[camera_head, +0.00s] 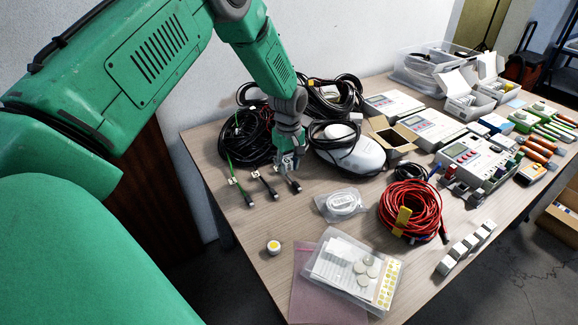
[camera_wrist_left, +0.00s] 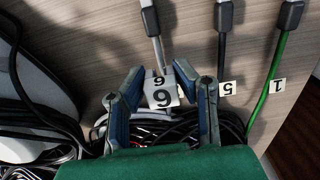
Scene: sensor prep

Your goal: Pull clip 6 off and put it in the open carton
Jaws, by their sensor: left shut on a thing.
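Clip 6 (camera_wrist_left: 162,97) is a small white tag marked 6, on a grey cable (camera_wrist_left: 152,30) with a dark plug. My left gripper (camera_head: 287,165) is shut on clip 6; its two blue-grey fingers (camera_wrist_left: 161,78) stand on either side of it in the left wrist view. In the head view the gripper hides most of the clip, and the cable's dark plug (camera_head: 295,186) shows just below. The open carton (camera_head: 396,140) is a small brown box with raised flaps, to the right of the gripper behind the white device. My right gripper is not in view.
Clip 5 (camera_wrist_left: 228,88) and clip 1 (camera_wrist_left: 276,86) sit on neighbouring cables. Black cable coils (camera_head: 245,135) lie behind the gripper. A white rounded device (camera_head: 350,152) stands between the gripper and the carton. A bagged white coil (camera_head: 342,204) and red cable (camera_head: 412,208) lie nearer the front.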

